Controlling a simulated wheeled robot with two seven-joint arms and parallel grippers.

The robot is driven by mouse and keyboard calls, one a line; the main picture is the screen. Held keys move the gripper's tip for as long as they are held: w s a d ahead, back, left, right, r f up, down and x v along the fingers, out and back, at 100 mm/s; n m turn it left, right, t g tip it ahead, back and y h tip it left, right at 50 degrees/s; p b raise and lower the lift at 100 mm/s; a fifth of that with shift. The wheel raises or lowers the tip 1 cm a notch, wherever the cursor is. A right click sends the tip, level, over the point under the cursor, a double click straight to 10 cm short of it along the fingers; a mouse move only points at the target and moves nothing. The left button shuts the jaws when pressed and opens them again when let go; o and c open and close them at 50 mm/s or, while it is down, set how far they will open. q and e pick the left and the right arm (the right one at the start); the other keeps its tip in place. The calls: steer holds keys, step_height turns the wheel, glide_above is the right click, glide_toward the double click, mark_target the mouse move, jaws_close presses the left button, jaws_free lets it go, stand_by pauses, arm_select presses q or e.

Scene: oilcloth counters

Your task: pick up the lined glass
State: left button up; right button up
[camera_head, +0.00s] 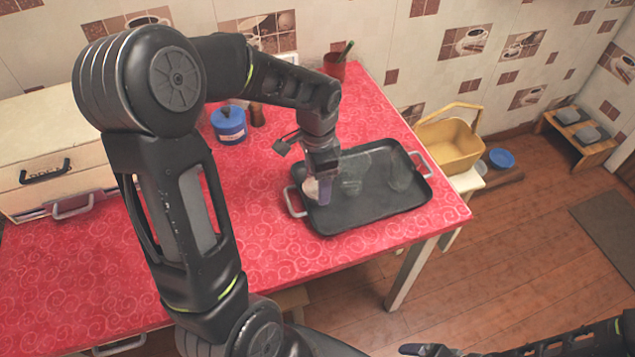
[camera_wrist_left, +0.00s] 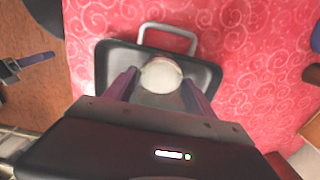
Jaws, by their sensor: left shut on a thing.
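My left gripper (camera_head: 318,190) reaches down over the left end of a black tray (camera_head: 335,222) on the red counter. Its fingers (camera_wrist_left: 158,92) are shut on a pale round thing (camera_wrist_left: 161,74), which also shows beside the fingers in the head view (camera_head: 310,188). I cannot make out lines on it. Two clear glasses stand on the tray to the right, one in the middle (camera_head: 352,182) and one farther right (camera_head: 400,176). They are faint, and I cannot tell any lines on them. My right gripper (camera_head: 425,350) shows only partly at the bottom edge.
The tray has metal handles at both ends. A blue pot (camera_head: 229,125), a brown jar (camera_head: 257,114) and a red cup (camera_head: 335,66) stand farther back. A yellow basket (camera_head: 450,142) is beyond the counter's right edge. The counter in front of the tray is clear.

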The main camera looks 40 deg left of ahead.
arm_select(q)
steer(key=c, duration=0.9)
steer(key=shift+o, duration=0.2)
steer(key=shift+r, duration=0.1)
step_height(320, 180, up, 10)
stand_by(0.3)
